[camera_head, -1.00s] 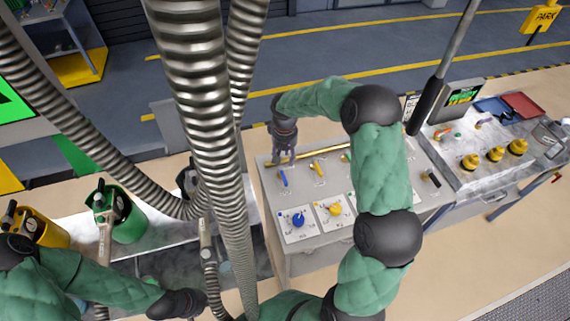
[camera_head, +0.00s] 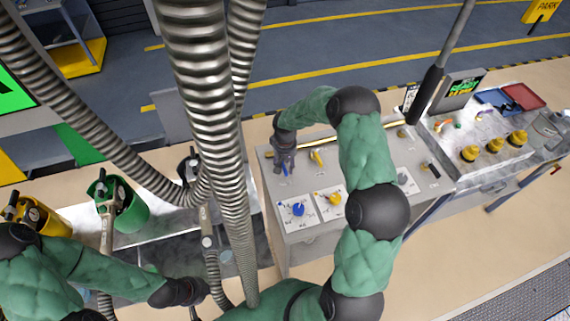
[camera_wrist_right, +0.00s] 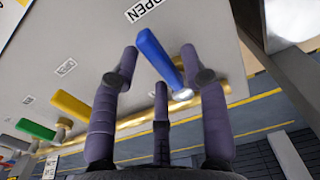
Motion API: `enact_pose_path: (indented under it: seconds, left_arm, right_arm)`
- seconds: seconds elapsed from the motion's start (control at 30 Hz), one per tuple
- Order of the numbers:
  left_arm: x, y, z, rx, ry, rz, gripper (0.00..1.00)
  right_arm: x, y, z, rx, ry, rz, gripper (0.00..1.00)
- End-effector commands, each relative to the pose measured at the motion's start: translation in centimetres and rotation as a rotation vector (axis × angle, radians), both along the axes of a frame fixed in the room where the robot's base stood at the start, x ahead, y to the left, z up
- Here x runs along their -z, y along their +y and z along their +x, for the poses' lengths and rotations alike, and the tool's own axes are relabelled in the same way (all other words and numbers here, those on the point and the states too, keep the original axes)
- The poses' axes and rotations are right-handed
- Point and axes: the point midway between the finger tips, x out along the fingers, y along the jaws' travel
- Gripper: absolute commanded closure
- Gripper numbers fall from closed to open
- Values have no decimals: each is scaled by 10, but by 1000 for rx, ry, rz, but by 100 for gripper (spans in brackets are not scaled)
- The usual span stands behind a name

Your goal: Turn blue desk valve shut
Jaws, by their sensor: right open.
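The blue valve handle (camera_wrist_right: 160,60) is a blue lever on the desk top, joined to a brass pipe (camera_wrist_right: 215,105) at its silver pivot. In the right wrist view it lies between the spread fingers of my right gripper (camera_wrist_right: 158,70), which is open; I cannot tell whether any finger touches it. In the head view the right gripper (camera_head: 284,163) is above the blue handle (camera_head: 285,170) and partly hides it. My left gripper (camera_head: 185,292) is low in the head view; its fingers are not clear.
A yellow lever (camera_head: 317,158) stands just right of the blue one. A blue knob (camera_head: 298,209) and a yellow knob (camera_head: 333,199) sit nearer on the desk. A green lever (camera_wrist_right: 36,128) shows in the wrist view. Metal hoses (camera_head: 205,110) hang left of the desk.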

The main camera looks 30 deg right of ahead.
Motion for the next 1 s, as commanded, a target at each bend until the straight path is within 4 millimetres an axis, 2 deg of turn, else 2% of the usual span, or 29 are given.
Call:
enact_pose_path:
  seconds: [0.1,0.13,0.27,0.3,0.67,1.0]
  left_arm:
    - [0,0,0,0,0,0,100]
    - [0,0,0,0,0,0,100]
    - [0,0,0,0,0,0,100]
    - [0,0,0,0,0,0,100]
    - [1,0,0,0,0,0,100]
    - [8,0,0,0,0,0,100]
  right_arm:
    - [0,0,0,0,0,0,55]
    - [0,0,0,0,0,0,58]
    - [0,0,0,-1,0,0,94]
    - [0,0,0,-1,0,0,100]
    - [0,-1,0,-22,0,0,100]
    - [1,-9,0,-209,3,-1,100]
